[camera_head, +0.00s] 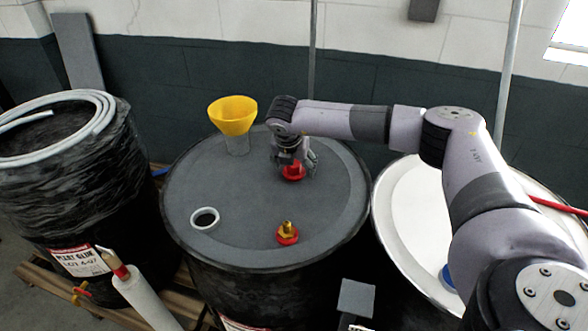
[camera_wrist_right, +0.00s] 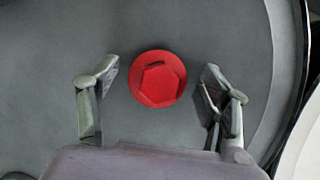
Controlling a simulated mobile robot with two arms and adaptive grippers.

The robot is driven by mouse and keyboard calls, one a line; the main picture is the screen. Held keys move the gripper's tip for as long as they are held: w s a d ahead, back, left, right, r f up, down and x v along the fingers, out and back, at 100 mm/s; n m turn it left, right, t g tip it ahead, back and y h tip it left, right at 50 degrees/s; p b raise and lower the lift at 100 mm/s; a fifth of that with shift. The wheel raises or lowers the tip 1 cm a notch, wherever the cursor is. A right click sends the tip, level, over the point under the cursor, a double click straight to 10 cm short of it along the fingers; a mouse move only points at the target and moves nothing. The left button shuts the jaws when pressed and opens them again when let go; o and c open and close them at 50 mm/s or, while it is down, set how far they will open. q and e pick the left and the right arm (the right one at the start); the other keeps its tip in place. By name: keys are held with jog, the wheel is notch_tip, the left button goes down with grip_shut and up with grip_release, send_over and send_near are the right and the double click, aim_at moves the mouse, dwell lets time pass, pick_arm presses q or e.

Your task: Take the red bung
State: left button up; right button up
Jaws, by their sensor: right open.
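The red bung (camera_head: 293,172) sits on the dark grey drum lid (camera_head: 250,200), right of the lid's middle. In the right wrist view the red bung (camera_wrist_right: 158,79) is round with a hexagonal raised part. My right gripper (camera_head: 294,168) reaches down over it from the right. Its two fingers (camera_wrist_right: 160,95) are spread, one on each side of the bung, with a gap on both sides. In the head view the fingers partly hide the bung. My left gripper does not show.
On the same lid stand a yellow funnel (camera_head: 233,116), a white ring (camera_head: 205,219) and a red fitting with a brass top (camera_head: 287,233). A wrapped drum (camera_head: 75,180) with a white hose stands left, a white-lidded drum (camera_head: 405,200) right. The lid's middle is clear.

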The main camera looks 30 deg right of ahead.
jog(key=shift+c, duration=0.6)
jog(key=c, duration=0.4)
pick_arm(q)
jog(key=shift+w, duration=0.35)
pick_arm(e)
jog(key=c, duration=0.6)
jog(key=shift+r, duration=0.1)
